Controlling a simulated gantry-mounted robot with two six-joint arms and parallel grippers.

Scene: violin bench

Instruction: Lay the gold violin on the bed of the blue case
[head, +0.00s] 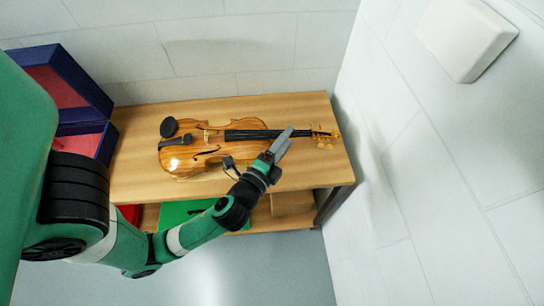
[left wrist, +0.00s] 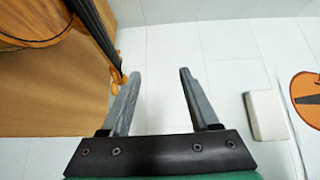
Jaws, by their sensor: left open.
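The gold violin (head: 205,148) lies face up on the wooden bench, its neck pointing right and its black chinrest at the left. In the left wrist view part of its body and neck (left wrist: 97,38) show at the upper left. My left gripper (head: 287,136) is open and empty, and overlaps the neck near the pegs in the head view. In the left wrist view the gripper (left wrist: 160,72) has the violin's head beside its left finger, not between the fingers. The blue case (head: 78,78) with red lining stands open at the left; my arm hides part of it.
The wooden bench (head: 140,185) has clear top around the violin. Its lower shelf holds a green thing (head: 185,212) and a red one (head: 130,214). Walls close in behind and right; a white box (head: 465,38) is on the right wall. An orange sign (left wrist: 306,97) shows in the wrist view.

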